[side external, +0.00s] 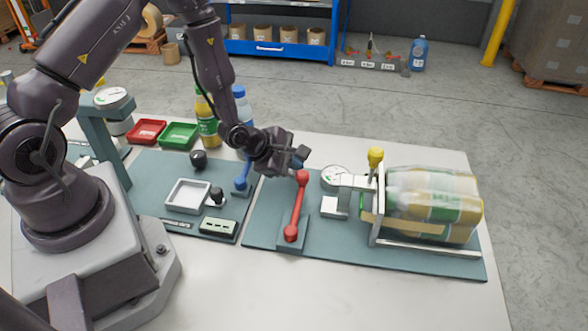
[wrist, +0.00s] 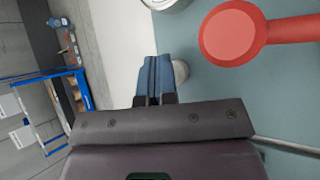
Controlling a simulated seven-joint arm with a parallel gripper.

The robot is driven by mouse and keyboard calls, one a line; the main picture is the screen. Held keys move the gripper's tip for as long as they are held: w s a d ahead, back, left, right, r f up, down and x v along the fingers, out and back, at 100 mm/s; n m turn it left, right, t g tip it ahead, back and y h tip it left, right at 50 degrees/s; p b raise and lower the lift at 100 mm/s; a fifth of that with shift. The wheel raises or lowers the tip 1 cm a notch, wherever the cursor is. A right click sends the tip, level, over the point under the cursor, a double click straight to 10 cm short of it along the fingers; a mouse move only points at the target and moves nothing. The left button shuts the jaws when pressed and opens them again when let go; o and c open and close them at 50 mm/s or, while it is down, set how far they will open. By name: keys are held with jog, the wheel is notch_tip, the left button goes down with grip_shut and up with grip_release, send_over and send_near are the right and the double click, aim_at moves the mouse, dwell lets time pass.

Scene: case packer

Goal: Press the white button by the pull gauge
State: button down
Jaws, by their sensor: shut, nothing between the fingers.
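The pull gauge (side external: 335,178) is a round white dial on the right-hand green plate, left of the clamped bottle pack. A white block (side external: 333,207) sits just in front of it. Part of a round white rim (wrist: 165,3) is at the top edge. My gripper (side external: 301,157) is shut and empty, above the plate behind the red lever; its blue fingers (wrist: 153,78) are together. Contact is not visible.
The red lever (side external: 297,205) stands close in front of my gripper; its knob fills the wrist view's upper right. A yellow knob (side external: 376,158) and shrink-wrapped bottle pack (side external: 430,200) are to the right. A blue lever (side external: 242,175) and white tray (side external: 187,196) are left.

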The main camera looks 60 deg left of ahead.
aim_at(294, 172)
jog(key=shift+r, duration=0.65)
jog(key=shift+r, duration=0.1)
jog(key=shift+r, duration=2.4)
